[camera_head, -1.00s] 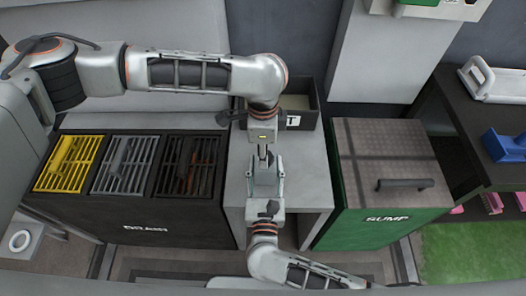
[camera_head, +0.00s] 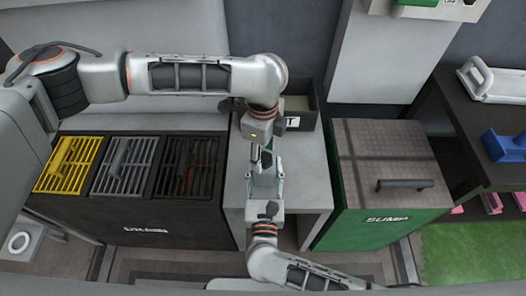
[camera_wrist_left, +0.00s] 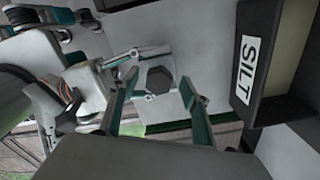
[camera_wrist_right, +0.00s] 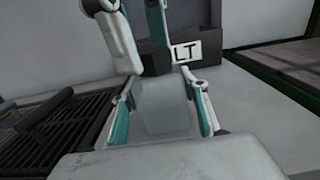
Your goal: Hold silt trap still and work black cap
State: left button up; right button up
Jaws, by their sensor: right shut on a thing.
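The black cap (camera_wrist_left: 157,80) is a dark hexagon on a light grey surface in the left wrist view. My left gripper (camera_wrist_left: 160,88) is open, with its fingers apart on either side of the cap and visible gaps. In the head view my left gripper (camera_head: 264,152) points down at the grey stand, hiding the cap. My right gripper (camera_head: 264,180) reaches up from below. In the right wrist view its jaws (camera_wrist_right: 163,98) are shut on a light grey block, apparently the silt trap (camera_wrist_right: 165,108). The trap is mostly hidden in the head view.
A dark box labelled SILT (camera_wrist_left: 270,70) stands behind the grippers. The black DRAIN cabinet (camera_head: 150,228) with yellow, grey and black grates is to the left. The green SUMP box (camera_head: 375,225) with a handled lid is to the right. A dark shelf (camera_head: 455,110) stands further right.

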pick_arm(q)
jog(key=shift+r, duration=0.1)
notch_tip(320, 180, up, 12)
dwell(0.5)
pick_arm(e)
jog(key=o, duration=1.7)
